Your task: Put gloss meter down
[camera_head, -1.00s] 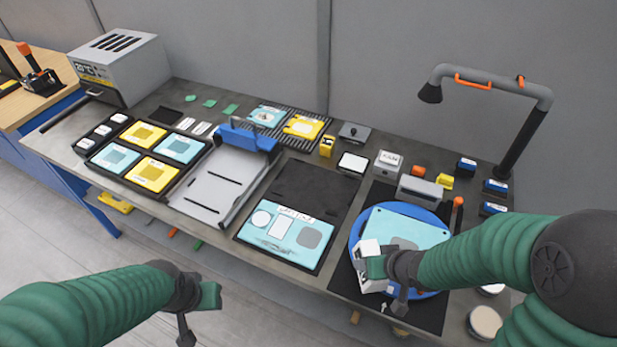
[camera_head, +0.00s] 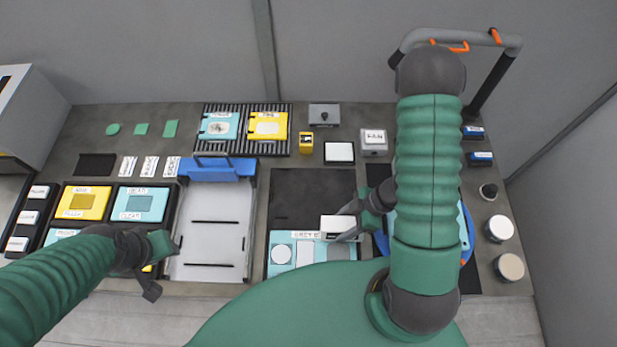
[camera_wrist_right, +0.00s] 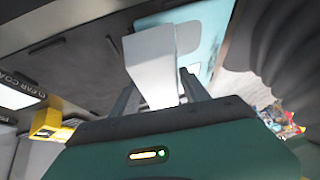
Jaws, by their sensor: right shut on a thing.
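The gloss meter (camera_head: 338,223) is a white and grey block held between the fingers of my right gripper (camera_head: 346,227). In the head view it appears over the light-blue panel (camera_head: 281,254) on the dark mat; I cannot tell whether it touches the panel. In the right wrist view the gloss meter (camera_wrist_right: 152,62) sits between both fingers (camera_wrist_right: 160,92), with a light-blue surface (camera_wrist_right: 205,30) beyond it. My left gripper (camera_head: 158,266) is open and empty, at the front of the grey tray. My right arm covers much of the blue disc (camera_head: 468,240).
The grey tray (camera_head: 210,235) with a blue clamp stands left of the mat (camera_head: 310,190). The mat's back half is bare. Behind it are a white pad (camera_head: 339,152), a small yellow block (camera_head: 306,142) and a ribbed rack (camera_head: 246,149). Round pucks (camera_head: 500,229) stand at right.

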